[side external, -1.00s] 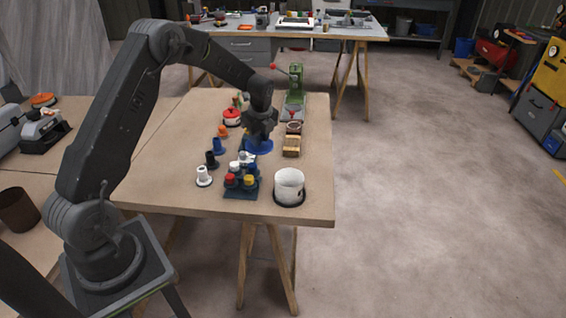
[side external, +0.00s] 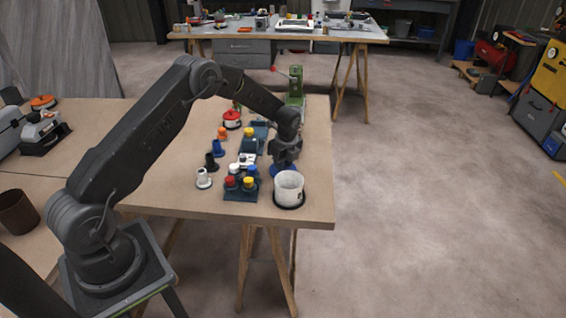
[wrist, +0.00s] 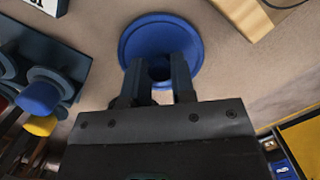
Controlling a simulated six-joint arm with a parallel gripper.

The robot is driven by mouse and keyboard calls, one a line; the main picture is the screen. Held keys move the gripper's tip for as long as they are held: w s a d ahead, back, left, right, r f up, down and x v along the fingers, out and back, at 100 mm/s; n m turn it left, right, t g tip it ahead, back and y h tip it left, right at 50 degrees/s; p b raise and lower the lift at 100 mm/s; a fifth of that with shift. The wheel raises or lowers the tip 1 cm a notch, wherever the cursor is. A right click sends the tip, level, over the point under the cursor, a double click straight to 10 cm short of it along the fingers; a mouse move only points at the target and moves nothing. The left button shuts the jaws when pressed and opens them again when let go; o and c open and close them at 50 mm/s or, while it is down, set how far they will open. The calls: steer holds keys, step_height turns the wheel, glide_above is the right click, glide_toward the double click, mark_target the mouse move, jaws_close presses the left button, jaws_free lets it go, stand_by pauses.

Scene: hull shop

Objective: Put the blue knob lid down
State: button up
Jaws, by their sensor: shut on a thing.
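The blue knob lid is a round blue disc with a knob. In the wrist view the lid (wrist: 186,30) lies beyond my fingertips, over bare tabletop. My gripper (wrist: 158,78) is shut on its knob, one finger on each side. In the side view my gripper (side external: 285,160) points down just behind the white pot, and the lid (side external: 278,171) shows below it, partly hidden by the pot. I cannot tell whether the lid touches the table.
The white pot (side external: 289,188) stands right in front of the lid. A dark rack (side external: 241,194) with coloured caps stands to the left. A wooden block (wrist: 243,15) is near the lid in the wrist view. The table's right edge is close.

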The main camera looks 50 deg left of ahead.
steer(key=shift+f, duration=0.15)
steer(key=o, duration=0.9)
steer(key=s+d+r+n+t, duration=0.1)
steer(key=s+d+r+n, duration=0.2)
steer(key=r, duration=0.9)
steer(key=s+d+r+n+t, duration=0.1)
steer(key=s+d+r, duration=0.25)
steer(key=r, duration=0.75)
steer(key=s+d+r+n+t, duration=0.1)
steer(key=s+d+r+n, duration=0.45)
steer(key=s+r, duration=0.2)
steer(key=s+d+n+t+h, duration=0.1)
steer(key=s+d+n, duration=0.2)
steer(key=s, duration=0.6)
steer(key=s+d+n+t, duration=0.1)
steer(key=s+n, duration=0.4)
steer(key=s, duration=0.5)
steer(key=shift+d+t+h, duration=0.3)
steer(key=shift+d+h, duration=0.1)
steer(key=shift+d, duration=0.5)
